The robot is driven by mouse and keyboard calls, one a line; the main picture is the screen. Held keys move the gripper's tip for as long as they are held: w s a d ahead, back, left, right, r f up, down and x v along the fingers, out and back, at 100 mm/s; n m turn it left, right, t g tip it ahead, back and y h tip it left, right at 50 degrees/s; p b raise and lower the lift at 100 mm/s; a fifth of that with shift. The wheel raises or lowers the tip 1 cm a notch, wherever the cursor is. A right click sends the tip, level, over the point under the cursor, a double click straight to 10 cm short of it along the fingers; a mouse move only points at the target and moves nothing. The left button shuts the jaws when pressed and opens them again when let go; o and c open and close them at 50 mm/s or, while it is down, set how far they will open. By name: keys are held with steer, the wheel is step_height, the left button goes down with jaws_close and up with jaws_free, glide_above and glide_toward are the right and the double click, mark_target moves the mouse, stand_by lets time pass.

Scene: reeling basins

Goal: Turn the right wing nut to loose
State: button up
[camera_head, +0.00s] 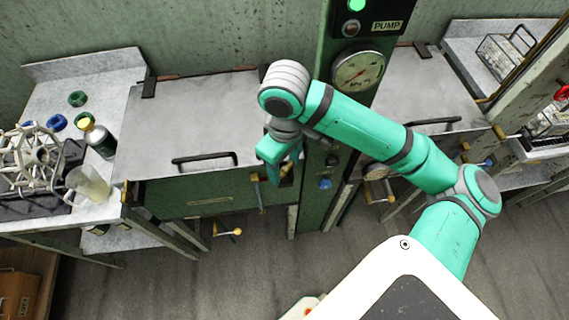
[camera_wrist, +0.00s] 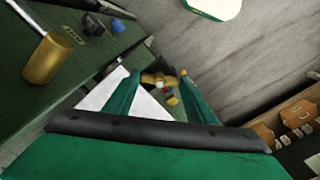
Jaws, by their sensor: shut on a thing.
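The right wing nut is a small brass-coloured piece at the right end of the left basin's front. It shows in the wrist view (camera_wrist: 158,79) between my fingertips, and in the head view (camera_head: 286,168) partly hidden by my gripper. My gripper (camera_head: 284,173) reaches down in front of the basin and is shut on the wing nut. In the wrist view the two green fingers of my gripper (camera_wrist: 158,90) stand on either side of it. I cannot tell the nut's exact angle.
The green pump column (camera_head: 312,200) stands close on the right. The closed grey lid (camera_head: 185,115) lies above. The floor in front is clear.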

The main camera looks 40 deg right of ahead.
steer(key=n, duration=0.4)
steer(key=shift+n, duration=0.3)
steer(key=n, duration=0.4)
steer(key=shift+n, duration=0.4)
steer(key=shift+w, duration=0.1)
steer(key=o, duration=1)
steer(key=shift+w, duration=0.15)
steer(key=shift+o, duration=0.2)
steer(key=shift+a, duration=0.15)
steer(key=shift+r, duration=0.1)
